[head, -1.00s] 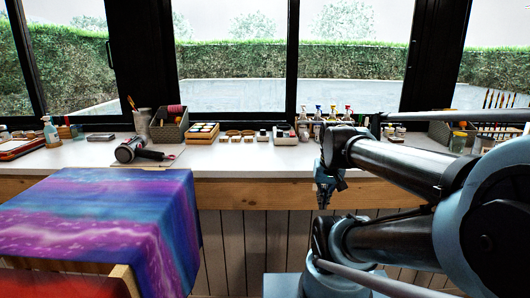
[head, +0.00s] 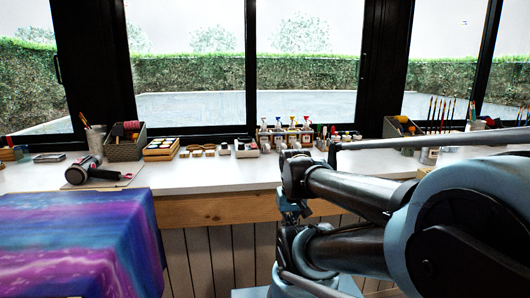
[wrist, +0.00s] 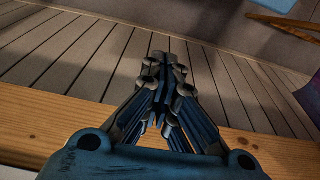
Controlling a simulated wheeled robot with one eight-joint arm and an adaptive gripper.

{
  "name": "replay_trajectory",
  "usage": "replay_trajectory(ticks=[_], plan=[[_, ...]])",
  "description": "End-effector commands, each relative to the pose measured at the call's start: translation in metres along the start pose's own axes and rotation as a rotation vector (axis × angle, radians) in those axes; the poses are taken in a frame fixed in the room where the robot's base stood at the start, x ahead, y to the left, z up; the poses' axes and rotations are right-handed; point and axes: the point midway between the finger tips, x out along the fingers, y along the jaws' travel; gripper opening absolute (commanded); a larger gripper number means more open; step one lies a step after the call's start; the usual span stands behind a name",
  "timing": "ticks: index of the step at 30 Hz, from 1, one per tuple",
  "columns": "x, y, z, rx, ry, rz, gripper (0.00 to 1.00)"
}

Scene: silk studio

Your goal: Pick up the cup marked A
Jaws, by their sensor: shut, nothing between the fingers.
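I cannot make out a cup marked A in either view. My gripper (head: 293,212) hangs in front of the wooden front edge of the long white counter (head: 230,178). In the wrist view my gripper (wrist: 162,62) has its fingers together, with nothing between them. It points down past the counter edge toward plank boards. Part of the counter's right side is hidden behind my arm.
A dark hair dryer (head: 88,171) lies on the counter's left. Brush jars, a grey basket (head: 125,143), paint trays and spray bottles (head: 293,125) line the back. A dyed cloth (head: 85,240) covers a frame at front left. Bare counter lies in front of the bottles.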

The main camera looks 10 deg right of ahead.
Motion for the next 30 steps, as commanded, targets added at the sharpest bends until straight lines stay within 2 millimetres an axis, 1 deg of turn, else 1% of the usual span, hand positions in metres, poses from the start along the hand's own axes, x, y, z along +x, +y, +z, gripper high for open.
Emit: replay_trajectory(ticks=[14, 16, 17, 18, 19, 20, 23, 26, 30], plan=[[0.0, 0.0, 0.001, 0.0, 0.0, 0.0, 0.0], [0.0, 0.0, 0.001, 0.0, 0.001, 0.0, 0.14], [-0.006, 0.0, 0.005, 0.0, 0.01, 0.0, 0.2], [-0.01, 0.0, 0.005, 0.0, 0.014, 0.0, 0.29], [-0.013, 0.0, 0.002, 0.001, 0.016, 0.0, 0.36], [-0.017, 0.0, -0.003, 0.001, 0.018, 0.0, 0.37], [-0.038, 0.001, -0.028, 0.002, 0.03, 0.0, 0.37], [-0.065, 0.001, -0.061, 0.004, 0.045, 0.0, 0.37], [-0.102, 0.003, -0.112, 0.007, 0.07, 0.0, 0.37]])
